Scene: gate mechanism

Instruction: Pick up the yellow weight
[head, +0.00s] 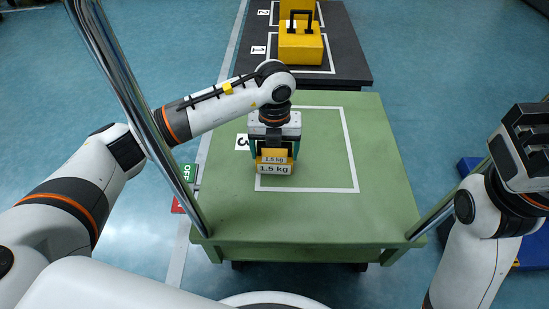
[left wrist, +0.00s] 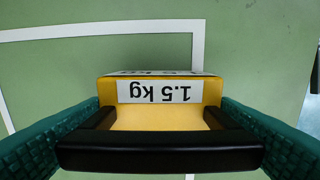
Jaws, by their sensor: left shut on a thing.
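A yellow weight (head: 274,155) with white "1.5 kg" labels is at the left part of the white-outlined square on the green table (head: 385,150). My left gripper (head: 275,146) points down over it, with teal fingers at both sides. In the left wrist view the weight (left wrist: 160,117) is upright between the fingers, and its black handle (left wrist: 160,155) spans from one finger to the other. The gripper is shut on this handle. I cannot tell whether the weight's underside touches the table. My right gripper (head: 525,140) is at the right edge, away from the table; its fingers do not show clearly.
A dark table (head: 345,65) behind holds a larger yellow weight (head: 300,47) with a black handle and another yellow object (head: 298,8). Chrome posts (head: 135,110) rise at the green table's front corners. The table's right side is clear.

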